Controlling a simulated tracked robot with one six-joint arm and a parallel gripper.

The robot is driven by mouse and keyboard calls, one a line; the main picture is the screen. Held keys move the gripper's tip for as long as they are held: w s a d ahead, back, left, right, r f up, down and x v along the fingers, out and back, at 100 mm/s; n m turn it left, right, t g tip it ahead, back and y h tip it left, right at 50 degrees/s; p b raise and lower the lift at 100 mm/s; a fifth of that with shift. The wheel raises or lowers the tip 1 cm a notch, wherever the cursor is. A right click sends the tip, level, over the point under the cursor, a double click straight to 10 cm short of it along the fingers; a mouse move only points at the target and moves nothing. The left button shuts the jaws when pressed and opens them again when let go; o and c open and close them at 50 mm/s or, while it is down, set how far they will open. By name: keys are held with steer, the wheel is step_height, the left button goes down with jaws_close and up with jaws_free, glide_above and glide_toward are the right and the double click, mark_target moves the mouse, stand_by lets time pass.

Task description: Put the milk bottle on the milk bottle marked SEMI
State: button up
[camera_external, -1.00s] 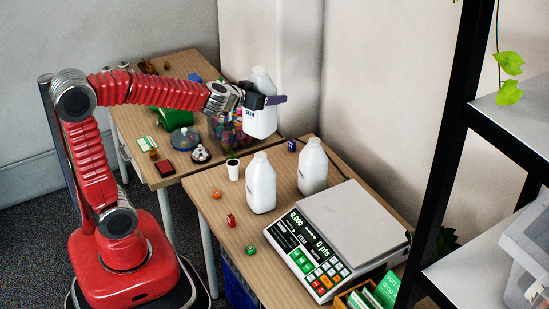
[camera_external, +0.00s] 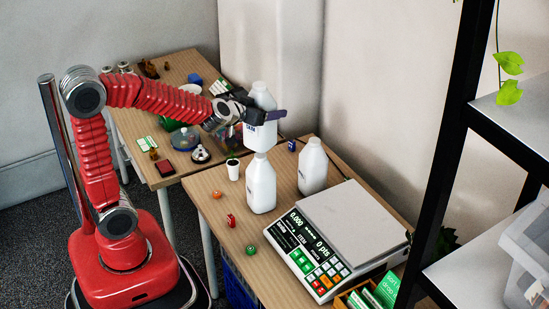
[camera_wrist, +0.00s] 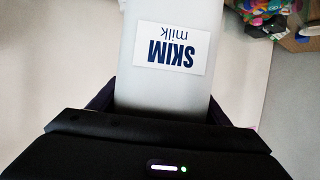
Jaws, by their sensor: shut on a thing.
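My gripper (camera_external: 264,112) is shut on a white milk bottle (camera_external: 262,98) and holds it upright in the air above the back of the near table. In the wrist view the held bottle (camera_wrist: 165,80) carries a label reading "SKIM milk", upside down. Two more white milk bottles stand on the near table: one (camera_external: 261,185) in front of and below the held bottle, and one (camera_external: 312,168) to the right, near the wall. No label is readable on either, so I cannot tell which is marked SEMI.
A scale (camera_external: 340,240) takes up the right of the near table (camera_external: 225,205). A white cup (camera_external: 233,170) with a plant, an orange ball (camera_external: 216,195) and dice stand left of the bottles. A black shelf frame (camera_external: 440,150) rises at the right.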

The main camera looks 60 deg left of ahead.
steer(key=shift+f, duration=2.25)
steer(key=o, duration=1)
steer(key=shift+s+d+r, duration=0.3)
steer(key=shift+s+r, duration=0.2)
steer(key=shift+s, duration=0.1)
steer(key=shift+v, duration=5.3)
steer(key=shift+f, duration=0.15)
steer(key=shift+d, duration=0.1)
